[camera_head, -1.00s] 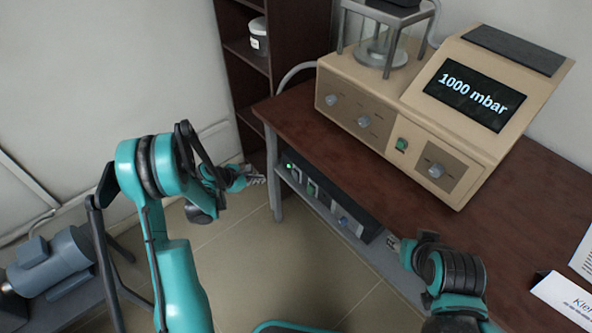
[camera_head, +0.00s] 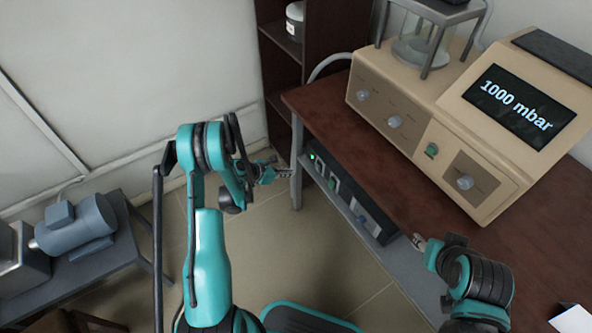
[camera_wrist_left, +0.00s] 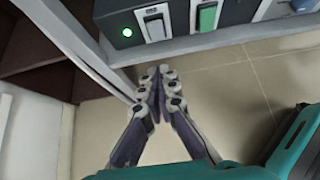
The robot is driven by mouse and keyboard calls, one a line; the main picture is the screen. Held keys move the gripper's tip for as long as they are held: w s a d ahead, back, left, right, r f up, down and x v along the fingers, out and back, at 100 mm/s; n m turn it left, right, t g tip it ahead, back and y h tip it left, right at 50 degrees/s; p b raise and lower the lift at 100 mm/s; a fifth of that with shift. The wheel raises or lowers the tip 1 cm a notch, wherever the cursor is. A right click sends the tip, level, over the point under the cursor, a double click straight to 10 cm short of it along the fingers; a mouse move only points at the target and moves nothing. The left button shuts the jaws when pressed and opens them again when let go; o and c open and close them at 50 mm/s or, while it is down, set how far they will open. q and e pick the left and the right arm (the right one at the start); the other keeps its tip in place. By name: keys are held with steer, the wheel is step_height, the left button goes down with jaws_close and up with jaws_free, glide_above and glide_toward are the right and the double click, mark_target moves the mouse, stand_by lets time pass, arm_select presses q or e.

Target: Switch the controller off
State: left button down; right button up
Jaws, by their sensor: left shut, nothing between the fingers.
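The controller (camera_head: 350,195) is a long dark box on the shelf under the brown desk. A green light (camera_wrist_left: 127,32) glows near its left end. In the left wrist view, a light grey rocker switch (camera_wrist_left: 154,22) sits right of the light, then a green switch (camera_wrist_left: 207,17); a further switch is cut off at the top right. My left gripper (camera_head: 287,172) is shut and empty, just left of the box by the desk leg. In the left wrist view its fingertips (camera_wrist_left: 158,72) meet below the grey switch, apart from the panel. My right gripper (camera_head: 420,242) is small beside the desk's front edge.
The desk leg (camera_head: 297,165) stands close to my left gripper. A beige unit reading "1000 mbar" (camera_head: 440,130) stands on the brown desktop (camera_head: 345,120). A grey motor pump (camera_head: 80,230) sits on a low bench at left. The floor between is clear.

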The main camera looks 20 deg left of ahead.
mark_target(317, 167)
arm_select(q)
steer(key=shift+w+d+r+b+x, duration=0.2)
steer(key=shift+r+b+x, duration=0.15)
steer(key=shift+x, duration=1.55)
steer(key=shift+w+d+r+b+x, duration=0.1)
steer(key=shift+w+r+b+x, duration=0.25)
steer(key=shift+x, duration=1.55)
steer(key=shift+w+d+r+b+x, duration=0.15)
steer(key=shift+r+x, duration=0.25)
steer(key=shift+x, duration=1.5)
steer(key=shift+w+d+r+g+y+p, duration=0.3)
steer(key=shift+d+g+y+p, duration=0.1)
steer(key=shift+g+p, duration=0.2)
steer(key=shift+a+f, duration=0.1)
steer(key=shift+f, duration=0.05)
